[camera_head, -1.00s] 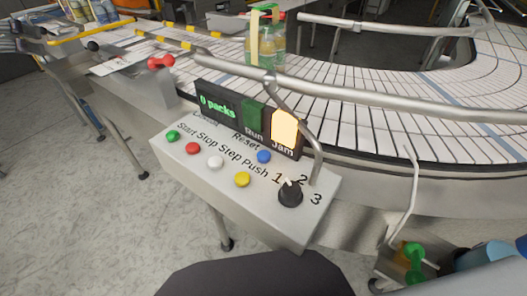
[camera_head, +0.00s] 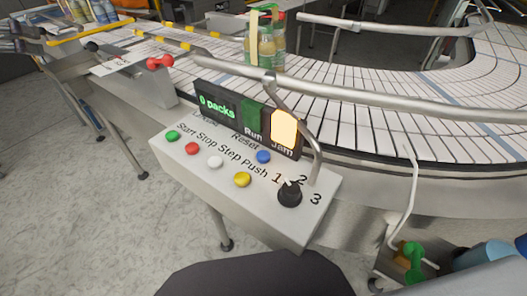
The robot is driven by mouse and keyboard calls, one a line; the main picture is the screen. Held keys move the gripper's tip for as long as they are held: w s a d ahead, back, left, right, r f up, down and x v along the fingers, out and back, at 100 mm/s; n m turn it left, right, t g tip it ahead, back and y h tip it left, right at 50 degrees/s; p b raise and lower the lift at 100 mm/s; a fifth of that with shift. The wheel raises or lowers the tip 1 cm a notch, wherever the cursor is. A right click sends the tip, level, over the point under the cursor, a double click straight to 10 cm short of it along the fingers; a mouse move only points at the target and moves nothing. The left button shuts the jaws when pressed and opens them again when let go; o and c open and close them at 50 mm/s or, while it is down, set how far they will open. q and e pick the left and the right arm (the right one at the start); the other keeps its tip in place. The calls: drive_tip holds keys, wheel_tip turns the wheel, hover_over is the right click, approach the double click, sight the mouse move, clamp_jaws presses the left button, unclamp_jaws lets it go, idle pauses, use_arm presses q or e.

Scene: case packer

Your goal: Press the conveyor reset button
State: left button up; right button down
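A grey control box (camera_head: 215,205) stands in front of the conveyor. The blue button (camera_head: 264,157) sits on its top face, just below the printed word "Reset". Green (camera_head: 172,136), red (camera_head: 192,148), white (camera_head: 215,161) and yellow (camera_head: 242,180) buttons lie in a row nearer the front, by the words Start, Stop, Step and Push. A black knob (camera_head: 290,194) is at the right, with the numbers 1, 2 and 3 around it. Neither of my grippers is in view.
A white conveyor (camera_head: 400,130) curves behind the box, with a metal guide rail (camera_head: 370,98) along it. A bottle pack (camera_head: 266,46) stands on the belt. A bent metal rod rises beside the display. A green-handled item (camera_head: 413,258) is at the lower right.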

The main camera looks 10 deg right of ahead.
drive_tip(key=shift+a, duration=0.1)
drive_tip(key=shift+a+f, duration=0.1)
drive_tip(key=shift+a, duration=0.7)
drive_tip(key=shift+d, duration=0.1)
